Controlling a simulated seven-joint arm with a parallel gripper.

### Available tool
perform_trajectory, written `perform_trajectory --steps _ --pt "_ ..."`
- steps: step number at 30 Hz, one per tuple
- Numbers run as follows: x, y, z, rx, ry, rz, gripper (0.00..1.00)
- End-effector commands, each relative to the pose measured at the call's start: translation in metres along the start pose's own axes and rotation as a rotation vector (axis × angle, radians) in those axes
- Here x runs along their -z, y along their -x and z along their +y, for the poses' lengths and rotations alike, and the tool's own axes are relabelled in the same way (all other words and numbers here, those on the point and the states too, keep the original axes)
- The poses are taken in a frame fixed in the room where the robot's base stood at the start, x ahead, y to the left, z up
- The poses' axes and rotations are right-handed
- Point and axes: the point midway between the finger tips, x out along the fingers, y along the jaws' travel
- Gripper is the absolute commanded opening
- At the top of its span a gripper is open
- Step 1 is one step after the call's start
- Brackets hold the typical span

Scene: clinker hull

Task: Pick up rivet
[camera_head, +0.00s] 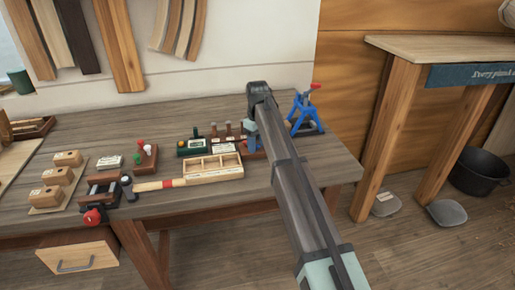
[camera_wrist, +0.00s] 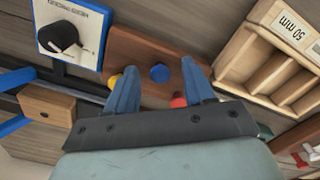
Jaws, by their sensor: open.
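My gripper (camera_wrist: 159,66) is open, its two blue fingers spread over a brown wooden block (camera_wrist: 150,48). A blue round-headed piece (camera_wrist: 159,73) sits on the block between the fingers, with nothing gripped. A yellow piece (camera_wrist: 112,81) shows beside the left finger and a red piece (camera_wrist: 178,102) near the right finger, partly hidden by the gripper. I cannot tell which of these, if any, is the rivet. In the head view my gripper (camera_head: 250,140) is low over the bench's right part, and my arm hides some of that area.
A wooden compartment tray (camera_head: 214,168) lies left of my gripper; its "50 mm" label (camera_wrist: 292,25) shows in the wrist view. A panel with a black knob (camera_wrist: 62,38) is at the left there. A blue stand (camera_head: 305,112), hammer (camera_head: 160,184) and small blocks crowd the bench (camera_head: 150,215).

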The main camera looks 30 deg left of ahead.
Motion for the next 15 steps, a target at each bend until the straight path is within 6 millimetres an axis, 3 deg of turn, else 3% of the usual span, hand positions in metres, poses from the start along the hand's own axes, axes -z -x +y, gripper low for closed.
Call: perform_trajectory --steps 5,15 --pt "0.0001 0.0003 0.0001 0.0 0.0 0.0 0.51" --pt "0.0 0.0005 0.0001 0.0 0.0 0.0 0.18"
